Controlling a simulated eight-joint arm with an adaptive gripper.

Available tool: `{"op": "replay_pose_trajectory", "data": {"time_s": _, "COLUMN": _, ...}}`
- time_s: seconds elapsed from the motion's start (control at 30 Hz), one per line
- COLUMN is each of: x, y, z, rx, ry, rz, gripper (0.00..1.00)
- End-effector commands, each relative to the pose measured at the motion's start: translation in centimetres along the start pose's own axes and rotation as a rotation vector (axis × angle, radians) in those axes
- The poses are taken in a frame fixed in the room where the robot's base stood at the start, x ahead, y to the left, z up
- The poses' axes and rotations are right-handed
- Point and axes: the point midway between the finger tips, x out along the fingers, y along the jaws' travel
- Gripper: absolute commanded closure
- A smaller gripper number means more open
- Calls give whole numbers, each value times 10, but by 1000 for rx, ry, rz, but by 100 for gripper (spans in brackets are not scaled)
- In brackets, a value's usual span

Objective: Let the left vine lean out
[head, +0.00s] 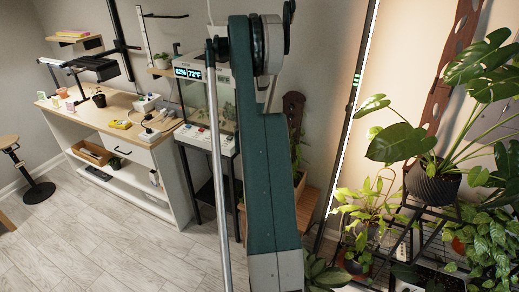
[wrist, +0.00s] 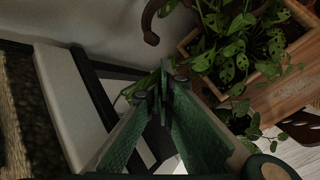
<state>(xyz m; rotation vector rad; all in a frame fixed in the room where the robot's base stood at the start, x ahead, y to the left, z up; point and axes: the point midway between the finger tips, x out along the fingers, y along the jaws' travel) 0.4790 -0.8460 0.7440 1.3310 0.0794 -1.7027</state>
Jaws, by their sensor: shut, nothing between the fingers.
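A leafy green vine with holed leaves (wrist: 235,50) grows in a wooden planter box (wrist: 293,92) at the upper right of the wrist view. My gripper (wrist: 164,88) is shut and empty, left of the box. A narrow green leaf (wrist: 140,88) lies right by the fingertips; I cannot tell if they touch it. In the head view, the wooden planter (head: 309,205) and a brown perforated trellis (head: 293,108) are partly hidden behind my arm, which also hides my gripper.
A glass tank (head: 196,98) on a dark stand is left of my arm. A workbench (head: 110,115) stands farther left. A plant rack with a black ribbed pot (head: 433,187) fills the right. A tall light strip (head: 354,100) stands between.

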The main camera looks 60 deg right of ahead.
Motion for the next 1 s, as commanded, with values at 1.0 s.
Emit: {"op": "replay_pose_trajectory", "data": {"time_s": 1.0, "x": -15, "y": -15, "z": 4, "rx": 0, "ry": 0, "rz": 0, "gripper": 100}}
